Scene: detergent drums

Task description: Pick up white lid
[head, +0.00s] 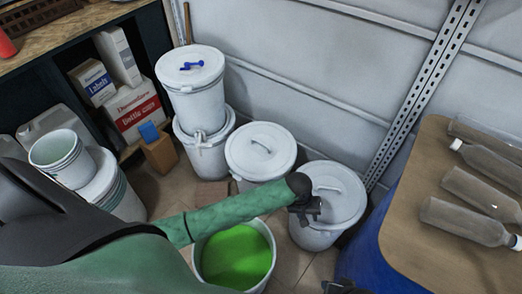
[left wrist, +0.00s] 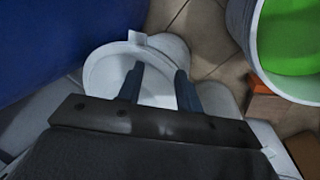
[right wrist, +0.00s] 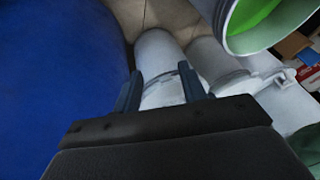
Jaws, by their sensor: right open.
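The white lid (head: 346,205) with a raised handle sits on a white drum, right of the green-filled bucket. My left gripper (head: 308,211) is over its left part and hides some of it. In the left wrist view the left gripper (left wrist: 158,82) is open, with its fingers apart over the white lid (left wrist: 103,72); I cannot tell whether they touch it. My right gripper (head: 343,287) barely shows at the bottom of the head view. In the right wrist view the right gripper (right wrist: 160,88) is open and empty, with a white drum (right wrist: 158,55) beyond its fingers.
An open bucket of green liquid (head: 238,256) stands under my left arm. Another lidded drum (head: 260,165) and a stacked pair with a blue item on top (head: 191,66) stand behind. A board with clear bottles (head: 470,262) on a blue barrel (head: 377,262) bounds the right side.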

